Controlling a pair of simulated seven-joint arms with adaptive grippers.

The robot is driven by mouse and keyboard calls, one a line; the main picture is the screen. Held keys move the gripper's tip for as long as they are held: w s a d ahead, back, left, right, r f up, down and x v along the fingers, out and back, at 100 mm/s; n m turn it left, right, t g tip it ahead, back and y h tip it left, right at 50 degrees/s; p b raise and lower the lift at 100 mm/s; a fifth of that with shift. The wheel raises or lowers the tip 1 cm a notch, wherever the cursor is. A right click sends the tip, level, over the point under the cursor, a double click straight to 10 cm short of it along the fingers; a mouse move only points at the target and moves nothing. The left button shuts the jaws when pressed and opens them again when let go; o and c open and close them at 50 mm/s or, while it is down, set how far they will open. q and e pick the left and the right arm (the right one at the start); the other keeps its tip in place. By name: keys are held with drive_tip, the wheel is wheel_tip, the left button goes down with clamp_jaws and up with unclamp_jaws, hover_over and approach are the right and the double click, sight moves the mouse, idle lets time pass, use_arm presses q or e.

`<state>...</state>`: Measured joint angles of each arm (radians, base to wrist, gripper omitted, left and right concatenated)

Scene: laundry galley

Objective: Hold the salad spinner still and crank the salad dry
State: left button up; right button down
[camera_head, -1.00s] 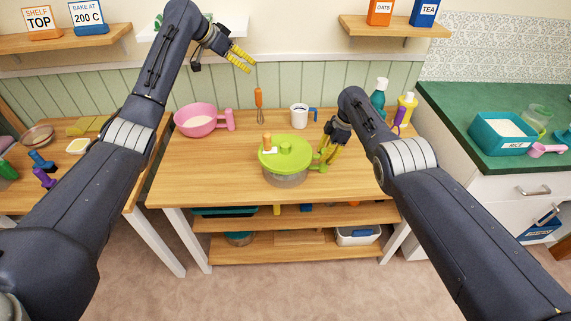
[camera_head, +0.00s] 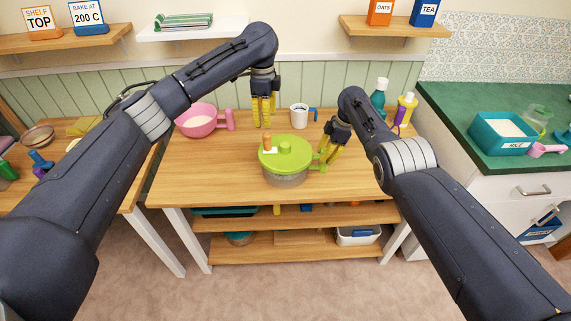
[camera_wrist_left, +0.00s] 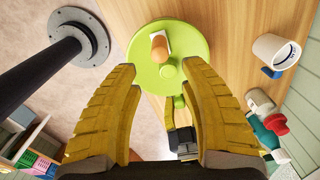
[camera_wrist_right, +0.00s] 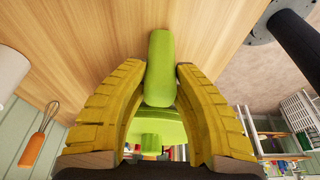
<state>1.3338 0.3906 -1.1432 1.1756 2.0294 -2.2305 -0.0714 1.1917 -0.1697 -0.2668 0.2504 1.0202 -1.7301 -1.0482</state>
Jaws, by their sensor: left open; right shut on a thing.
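The salad spinner (camera_head: 286,178) has a clear bowl and a green lid (camera_head: 270,163) with a green centre knob and an orange crank knob (camera_head: 267,143) near its left side. It stands near the front of the wooden table. My right gripper (camera_head: 328,160) is shut on the spinner's green side handle, which shows between its fingers in the right wrist view (camera_wrist_right: 159,75). My left gripper (camera_head: 262,125) is open and empty, pointing down above and behind the spinner. In the left wrist view, the lid (camera_wrist_left: 185,75) and orange knob (camera_wrist_left: 159,48) lie beyond its spread fingers (camera_wrist_left: 165,75).
A pink bowl (camera_head: 198,122) stands left of the left gripper and a white mug (camera_head: 299,117) stands right of it. Bottles stand at the back right. The table's front left is clear (camera_head: 205,178).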

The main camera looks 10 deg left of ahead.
sight(267, 134)
use_arm(q)
drive_tip(key=shift+f, duration=4.5)
use_arm(e)
drive_tip(key=shift+s+f, duration=0.1)
drive_tip(key=c, duration=1.6)
unclamp_jaws()
use_arm(q)
drive_tip(key=shift+o, duration=0.2)
use_arm(e)
clamp_jaws()
use_arm(q)
clamp_jaws()
